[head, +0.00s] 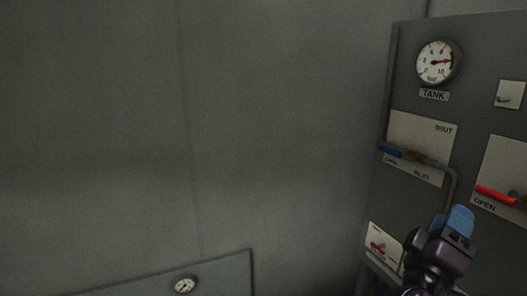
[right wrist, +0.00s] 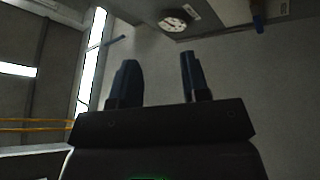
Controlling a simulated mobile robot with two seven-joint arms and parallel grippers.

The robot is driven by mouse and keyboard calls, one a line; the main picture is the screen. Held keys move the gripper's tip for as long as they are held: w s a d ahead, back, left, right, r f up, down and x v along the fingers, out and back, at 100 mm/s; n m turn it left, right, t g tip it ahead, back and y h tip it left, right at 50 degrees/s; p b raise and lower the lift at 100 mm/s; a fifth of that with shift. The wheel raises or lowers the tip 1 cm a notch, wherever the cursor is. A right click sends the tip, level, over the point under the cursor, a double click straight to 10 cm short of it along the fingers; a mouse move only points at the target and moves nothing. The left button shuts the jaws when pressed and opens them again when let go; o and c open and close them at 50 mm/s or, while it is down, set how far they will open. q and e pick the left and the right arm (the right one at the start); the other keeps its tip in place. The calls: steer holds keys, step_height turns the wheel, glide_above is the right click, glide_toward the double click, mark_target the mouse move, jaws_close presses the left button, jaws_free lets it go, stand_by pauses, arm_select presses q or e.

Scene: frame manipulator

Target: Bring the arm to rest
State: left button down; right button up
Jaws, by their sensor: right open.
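My right gripper (head: 457,222) is at the lower right of the head view, in front of the lower part of a grey panel (head: 480,50). In the right wrist view its two dark fingers (right wrist: 156,80) stand apart with nothing between them, so it is open and empty. It looks clear of the blue-handled lever (head: 392,151) above and left of it, though the exact gap is hard to judge. My left gripper is in neither view.
The panel carries a TANK gauge (head: 435,62), a red lever (head: 496,195) marked OPEN and a small red valve (head: 377,248). A pipe (head: 453,185) runs down behind my gripper. A lower box with a small gauge (head: 184,286) stands at bottom left. The wall between is bare.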

step_height(320, 180, down, 32)
steer(key=s+a+n+y+b, duration=0.1)
steer(key=n+y+b, duration=0.3)
steer(key=y+b, duration=0.65)
arm_select(q)
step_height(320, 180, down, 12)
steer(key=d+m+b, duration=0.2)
steer(key=b, duration=0.7)
arm_select(e)
steer(key=s+a+f+m+g+y, duration=0.2)
steer(key=s+f+g+y, duration=0.15)
steer(key=s+f, duration=0.6)
steer(key=s+a+f+m+g+y, duration=0.2)
steer(key=s+f+y, duration=0.2)
steer(key=s+f, duration=0.55)
arm_select(q)
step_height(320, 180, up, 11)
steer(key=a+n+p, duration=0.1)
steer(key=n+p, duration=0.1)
steer(key=p, duration=1.8)
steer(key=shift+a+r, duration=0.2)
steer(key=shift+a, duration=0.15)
arm_select(e)
step_height(320, 180, up, 9)
steer(key=w+d+m, duration=0.1)
steer(key=m, duration=0.1)
steer(key=shift+w, duration=0.3)
steer(key=shift+t, duration=0.25)
